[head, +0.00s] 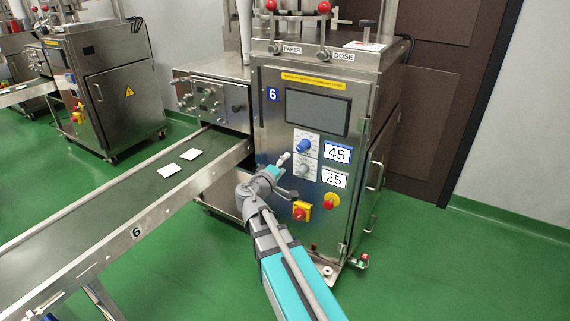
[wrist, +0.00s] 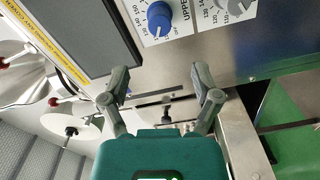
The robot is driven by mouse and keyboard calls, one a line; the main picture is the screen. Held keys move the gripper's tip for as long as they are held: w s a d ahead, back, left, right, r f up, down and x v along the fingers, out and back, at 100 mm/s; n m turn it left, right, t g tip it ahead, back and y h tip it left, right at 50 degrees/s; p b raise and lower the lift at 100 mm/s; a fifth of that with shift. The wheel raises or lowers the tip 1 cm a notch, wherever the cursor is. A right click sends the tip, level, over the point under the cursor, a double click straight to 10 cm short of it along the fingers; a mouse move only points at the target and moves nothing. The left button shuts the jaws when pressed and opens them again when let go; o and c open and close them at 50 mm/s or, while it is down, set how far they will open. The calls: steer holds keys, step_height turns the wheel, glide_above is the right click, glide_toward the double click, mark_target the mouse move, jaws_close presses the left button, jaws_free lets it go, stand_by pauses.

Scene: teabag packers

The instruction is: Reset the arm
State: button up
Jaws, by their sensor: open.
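My gripper (head: 287,175) is in front of the left part of machine 6's front panel (head: 262,125), beside the dials, and holds nothing. In the wrist view my gripper (wrist: 160,88) has its two grey fingers wide apart, with nothing between them. The blue knob (head: 304,146) and the grey knob (head: 304,170) are on the panel, with labels 45 and 25 to their right. The blue knob also shows at the top of the wrist view (wrist: 159,17). Whether a finger touches the panel cannot be told.
A red button on a yellow box (head: 301,211) and a red-yellow switch (head: 331,201) are low on the panel. Another machine (head: 112,85) stands at the back left. Green floor is free at the right.

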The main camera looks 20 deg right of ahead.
stand_by(0.3)
steer(key=s+a+f+m+g+y, duration=0.1)
steer(key=s+f+m+g+y, duration=0.3)
steer(key=s+f+g+y, duration=0.65)
steer(key=s+a+f+y, duration=0.4)
steer(key=s+a+f, duration=0.4)
steer(key=a, duration=0.4)
step_height(320, 180, up, 36)
steer(key=p, duration=3.5)
steer(key=shift+f+m+p, duration=0.25)
steer(key=shift+m+p, duration=0.05)
steer(key=shift+d+g, duration=0.2)
steer(key=shift+g, duration=0.05)
